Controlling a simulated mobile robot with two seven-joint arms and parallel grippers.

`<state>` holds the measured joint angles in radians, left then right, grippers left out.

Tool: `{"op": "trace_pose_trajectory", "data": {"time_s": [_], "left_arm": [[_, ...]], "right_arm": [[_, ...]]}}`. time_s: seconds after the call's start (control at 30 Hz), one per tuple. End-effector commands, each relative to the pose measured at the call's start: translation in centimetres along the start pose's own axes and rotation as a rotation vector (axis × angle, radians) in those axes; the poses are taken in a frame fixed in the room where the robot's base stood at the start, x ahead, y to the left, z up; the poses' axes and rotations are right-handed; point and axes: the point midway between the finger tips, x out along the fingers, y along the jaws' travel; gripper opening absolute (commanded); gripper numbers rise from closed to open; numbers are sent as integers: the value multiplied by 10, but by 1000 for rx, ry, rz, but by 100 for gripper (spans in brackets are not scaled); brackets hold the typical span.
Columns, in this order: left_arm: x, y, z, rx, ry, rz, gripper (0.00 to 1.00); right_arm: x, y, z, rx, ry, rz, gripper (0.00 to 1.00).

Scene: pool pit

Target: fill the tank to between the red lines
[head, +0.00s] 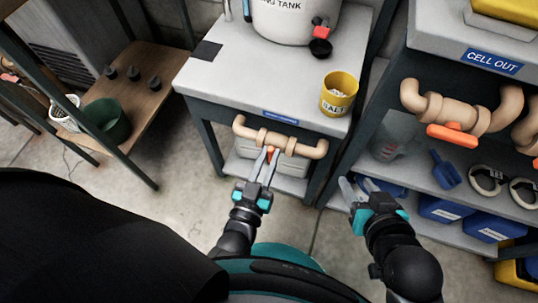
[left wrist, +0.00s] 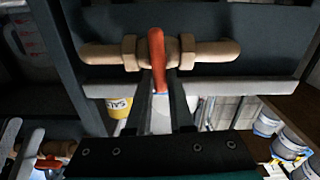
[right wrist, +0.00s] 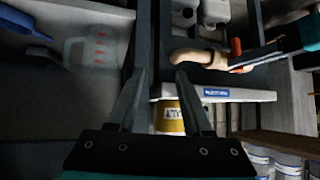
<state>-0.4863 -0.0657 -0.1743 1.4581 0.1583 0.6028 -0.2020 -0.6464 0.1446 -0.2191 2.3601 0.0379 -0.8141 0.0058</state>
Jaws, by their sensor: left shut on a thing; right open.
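The white tank (head: 295,20) stands on the grey bench, with its top cut off; I see no red lines on it. A red tap (head: 321,32) sits at its lower right. Below the bench top runs a beige pipe (head: 298,147) with an orange-red valve handle (left wrist: 157,45). My left gripper (head: 268,160) is shut on this handle, which points down between its fingers; the pipe also shows in the left wrist view (left wrist: 205,51). My right gripper (head: 357,187) is open and empty in front of the right shelf; its fingers also show in the right wrist view (right wrist: 160,80).
A yellow salt tub (head: 338,95) stands at the bench's right corner. A second beige pipe with an orange handle (head: 453,136) is under the CELL OUT sign (head: 491,62). A clear jug (head: 392,137) and a blue scoop (head: 445,168) sit on the right shelf. Floor between is free.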

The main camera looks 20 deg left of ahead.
Motion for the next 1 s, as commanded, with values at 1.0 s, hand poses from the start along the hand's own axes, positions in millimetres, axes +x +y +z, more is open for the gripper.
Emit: {"op": "trace_pose_trajectory", "data": {"time_s": [1.0], "left_arm": [[1,-9,2,-491,1,0,0]], "right_arm": [[-31,29,19,0,-292,83,50]]}}
